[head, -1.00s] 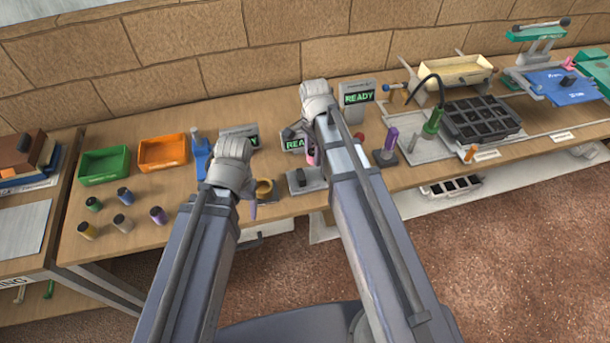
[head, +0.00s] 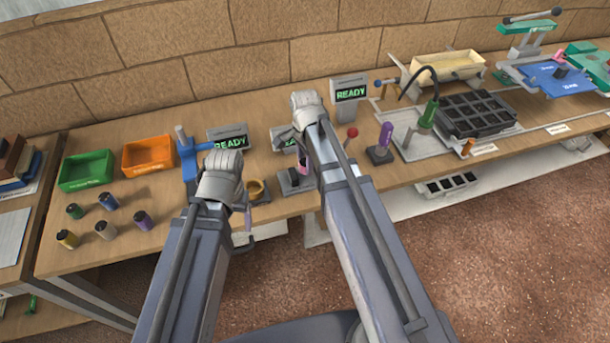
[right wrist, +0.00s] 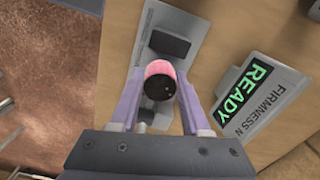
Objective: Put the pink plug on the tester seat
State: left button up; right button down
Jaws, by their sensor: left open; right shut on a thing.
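The pink plug (right wrist: 160,80) is between the fingers of my right gripper (right wrist: 160,92), its dark round end facing the wrist camera. In the head view the plug (head: 303,166) is partly covered by my right arm. The tester's grey plate (right wrist: 186,22) with dark blocks lies beneath the plug in the right wrist view, and the plug hides part of it. The tester (head: 296,183) also shows in the head view, under my right gripper. I cannot tell the gap between plug and seat. My left gripper (head: 243,205) is open, with no object seen in it, near the table's front edge.
A READY display (right wrist: 256,92) stands beside the tester. A blue stand (head: 187,160) and a yellow ring holder (head: 257,190) are near my left gripper. A purple plug (head: 386,135) stands right of my right arm. Several plugs lie at the left, before green (head: 86,171) and orange (head: 148,155) bins.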

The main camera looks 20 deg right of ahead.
jog(key=shift+f+b, duration=1.8)
jog(key=shift+b, duration=0.05)
jog(key=shift+f, duration=0.25)
jog(key=shift+c, duration=1.8)
grip_release()
jog(key=shift+r, duration=0.1)
notch_tip(320, 180, up, 12)
jog(key=p, duration=1.2)
jog(key=shift+r, duration=0.25)
jog(key=s+a+n, duration=0.5)
jog(key=s+n, duration=0.2)
jog(key=n, duration=0.2)
jog(key=s+a+n+h, duration=0.1)
jog(key=s+a+n, duration=0.4)
jog(key=s+n, duration=0.2)
jog(key=shift+s+a+n, duration=0.15)
jog(key=shift+a+n, duration=0.1)
jog(key=shift+n, duration=1.05)
